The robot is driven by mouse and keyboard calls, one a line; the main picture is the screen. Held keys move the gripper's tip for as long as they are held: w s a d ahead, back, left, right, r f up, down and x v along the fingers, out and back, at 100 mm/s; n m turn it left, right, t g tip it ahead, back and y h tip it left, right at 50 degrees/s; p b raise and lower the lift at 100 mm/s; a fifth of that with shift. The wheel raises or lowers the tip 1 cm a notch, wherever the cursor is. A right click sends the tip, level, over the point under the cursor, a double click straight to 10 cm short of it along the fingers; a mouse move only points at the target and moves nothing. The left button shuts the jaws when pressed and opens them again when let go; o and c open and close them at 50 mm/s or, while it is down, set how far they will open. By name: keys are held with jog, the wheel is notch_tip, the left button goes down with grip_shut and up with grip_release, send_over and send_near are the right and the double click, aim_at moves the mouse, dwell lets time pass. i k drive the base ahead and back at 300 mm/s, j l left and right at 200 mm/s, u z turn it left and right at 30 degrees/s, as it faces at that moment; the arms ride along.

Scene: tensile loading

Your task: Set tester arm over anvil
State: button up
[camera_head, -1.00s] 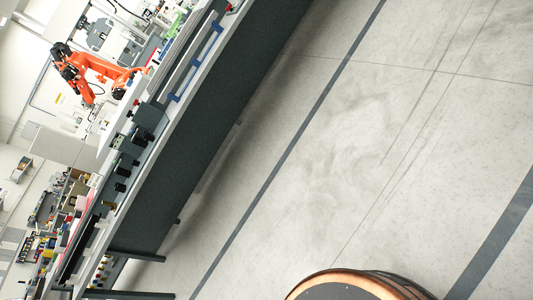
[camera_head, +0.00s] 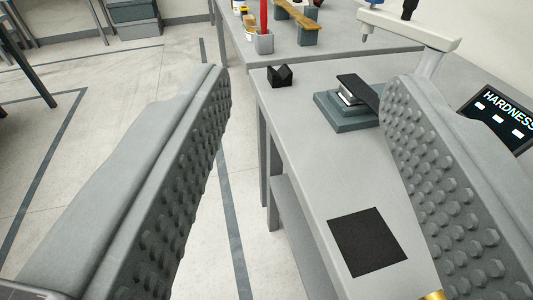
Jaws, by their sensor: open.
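My gripper (camera_head: 308,90) is open and empty. Its two grey, studded fingers frame the view, with the right finger in front of part of the tester. A light-coloured tester arm (camera_head: 410,31) stands on a post at the upper right, with a short tip pointing down at its left end. A stepped grey-green base (camera_head: 340,118), seemingly the anvil, sits on the bench below it. A silver block and a dark flat piece (camera_head: 357,91) are on top, partly hidden by the right finger. In the picture the arm's tip appears behind the base; I cannot tell their exact alignment.
A black notched block (camera_head: 279,76) and a black square pad (camera_head: 367,242) lie on the grey bench (camera_head: 300,160). A dark "HARDNESS" display (camera_head: 500,118) is at the right. Another bench (camera_head: 285,50) behind holds a red item and a wooden-topped piece. Open floor lies left.

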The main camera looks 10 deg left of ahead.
aim_at(441, 40)
jog(key=z, duration=0.45)
jog(key=i+j+z, duration=0.15)
jog(key=z, duration=0.15)
jog(key=i+j+z, duration=0.15)
jog(key=j+z, duration=0.15)
jog(key=j, duration=0.15)
jog(key=i+j+z, duration=0.1)
jog(key=j+z, duration=0.55)
jog(key=i+j, duration=0.1)
jog(key=j, duration=0.55)
jog(key=j+z, duration=0.1)
jog(key=j, duration=0.55)
jog(key=i+j, duration=0.15)
jog(key=j, duration=0.5)
